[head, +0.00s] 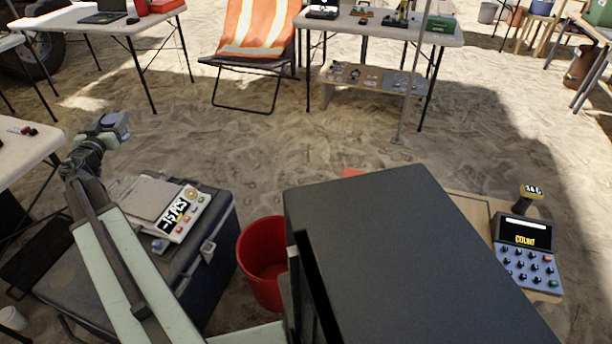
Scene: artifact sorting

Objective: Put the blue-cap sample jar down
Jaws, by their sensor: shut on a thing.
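My gripper (112,128) is at the end of my raised arm, at the left of the head view. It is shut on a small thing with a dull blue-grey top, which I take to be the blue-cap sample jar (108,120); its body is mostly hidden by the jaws. The gripper is above and to the left of a digital scale (180,215) in the picture. The scale has a lit display and sits on a dark case (215,245).
A red bucket (262,262) stands right of the case. A white table (25,150) is at the left edge. A counter device (525,255) with keys sits at right. Further back are a folding chair (258,28) and tables; open sand lies between.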

